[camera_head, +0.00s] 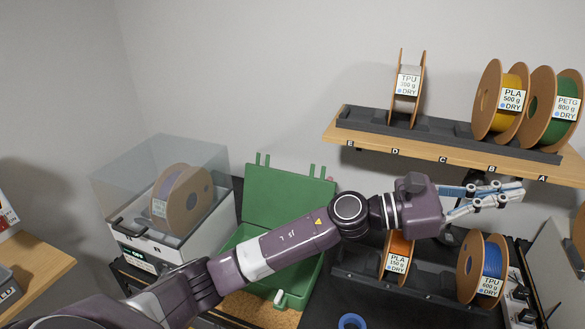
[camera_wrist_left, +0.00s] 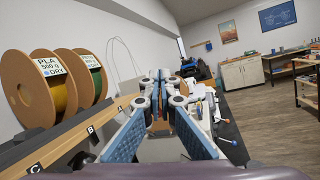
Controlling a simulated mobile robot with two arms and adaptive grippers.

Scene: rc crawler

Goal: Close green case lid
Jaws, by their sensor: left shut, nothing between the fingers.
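The green case lid (camera_head: 282,192) stands raised at the back of the green case (camera_head: 297,296), so the case is open. My left arm crosses in front of the case and hides much of its opening and the lower part of the lid. My left gripper (camera_head: 516,187) is well to the right of the case, just below the upper shelf, apart from the lid. It is shut and empty; its closed fingers also show in the left wrist view (camera_wrist_left: 160,78). The case is out of the left wrist view. My right gripper is not in view.
The wooden shelf (camera_head: 460,146) with filament spools is just above my left gripper. A clear-lidded dryer box (camera_head: 190,243) stands left of the case.

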